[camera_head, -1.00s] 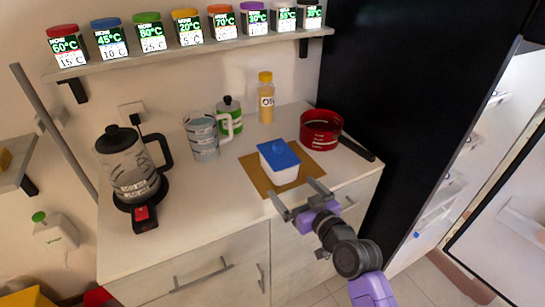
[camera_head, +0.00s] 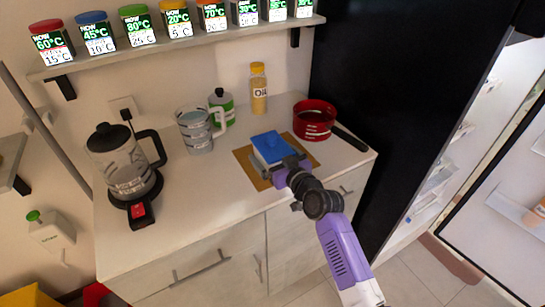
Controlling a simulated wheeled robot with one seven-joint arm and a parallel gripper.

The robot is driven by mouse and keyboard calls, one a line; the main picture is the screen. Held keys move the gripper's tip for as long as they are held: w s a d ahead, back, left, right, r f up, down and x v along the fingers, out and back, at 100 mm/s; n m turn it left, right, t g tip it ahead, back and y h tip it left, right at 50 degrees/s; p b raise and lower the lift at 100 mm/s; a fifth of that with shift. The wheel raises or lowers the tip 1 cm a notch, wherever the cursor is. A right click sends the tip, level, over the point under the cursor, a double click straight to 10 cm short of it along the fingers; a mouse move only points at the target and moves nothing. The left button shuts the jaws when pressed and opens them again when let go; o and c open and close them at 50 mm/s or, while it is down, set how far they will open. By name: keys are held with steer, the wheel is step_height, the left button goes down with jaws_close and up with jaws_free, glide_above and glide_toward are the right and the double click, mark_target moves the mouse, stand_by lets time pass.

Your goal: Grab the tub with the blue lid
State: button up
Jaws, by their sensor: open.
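The tub with the blue lid (camera_head: 269,145) stands on a brown board (camera_head: 244,161) on the white counter.
A red saucepan (camera_head: 314,119) with a dark handle stands to the right. An oil bottle (camera_head: 259,92), a green-labelled bottle (camera_head: 221,105) and a glass mug (camera_head: 196,131) stand behind. A kettle (camera_head: 122,165) is at left.

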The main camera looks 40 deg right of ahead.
steer(key=c, duration=2)
steer(key=shift+c, duration=0.7)
steer(key=shift+r, duration=0.15)
